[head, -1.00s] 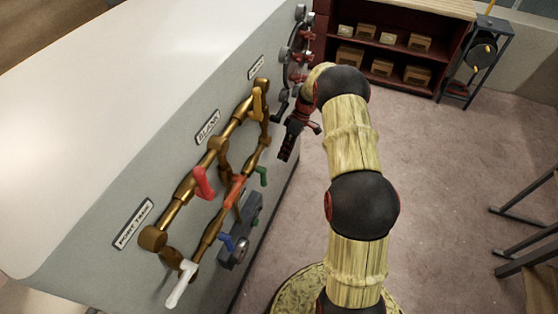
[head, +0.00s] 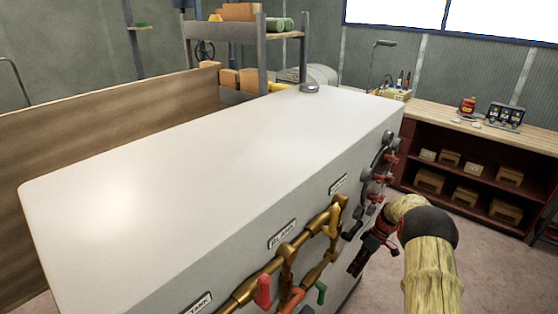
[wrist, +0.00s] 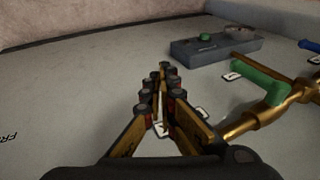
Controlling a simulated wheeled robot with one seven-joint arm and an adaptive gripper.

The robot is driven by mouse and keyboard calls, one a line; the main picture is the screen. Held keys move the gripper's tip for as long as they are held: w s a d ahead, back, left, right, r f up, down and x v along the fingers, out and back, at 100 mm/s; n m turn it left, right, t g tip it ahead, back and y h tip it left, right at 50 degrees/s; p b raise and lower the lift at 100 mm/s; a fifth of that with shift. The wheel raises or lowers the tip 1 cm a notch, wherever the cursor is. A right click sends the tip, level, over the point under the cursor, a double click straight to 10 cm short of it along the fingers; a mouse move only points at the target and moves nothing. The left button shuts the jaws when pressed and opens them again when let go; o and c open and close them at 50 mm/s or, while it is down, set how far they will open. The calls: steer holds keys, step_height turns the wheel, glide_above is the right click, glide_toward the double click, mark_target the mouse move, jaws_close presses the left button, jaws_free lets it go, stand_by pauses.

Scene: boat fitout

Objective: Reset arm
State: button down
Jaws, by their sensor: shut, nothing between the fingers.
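My arm (head: 431,275) rises at the lower right in the head view and bends toward the side of the white-topped cabinet. My gripper (head: 357,268) hangs beside that side wall, to the right of the brass pipes (head: 285,262). In the wrist view my gripper (wrist: 163,88) is shut, its fingers drawn together with nothing between them. A brass pipe with a green lever (wrist: 262,80) lies to the right of the fingers there. I cannot see the gripper touching anything.
A grey box with a green button (wrist: 205,38) is on the panel. A wooden workbench (head: 480,122) with shelves stands at the back right. Floor shows between.

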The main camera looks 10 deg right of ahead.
steer(key=s+a+r+m+g+h, duration=0.1)
steer(key=s+a+m, duration=0.1)
steer(key=s+m, duration=0.55)
steer(key=s+a+r+t+h, duration=0.1)
steer(key=s+a+r+t, duration=0.1)
steer(key=s+a+r, duration=0.5)
steer(key=s+a+r+t+h, duration=0.1)
steer(key=s+a+r+t, duration=0.2)
steer(key=s+a+r, duration=0.4)
steer(key=s+a+r+t+h, duration=0.2)
steer(key=s+a+r, duration=0.5)
steer(key=r, duration=1.4)
steer(key=s, duration=0.4)
steer(key=shift+a+t, duration=0.25)
steer(key=shift+t, duration=0.05)
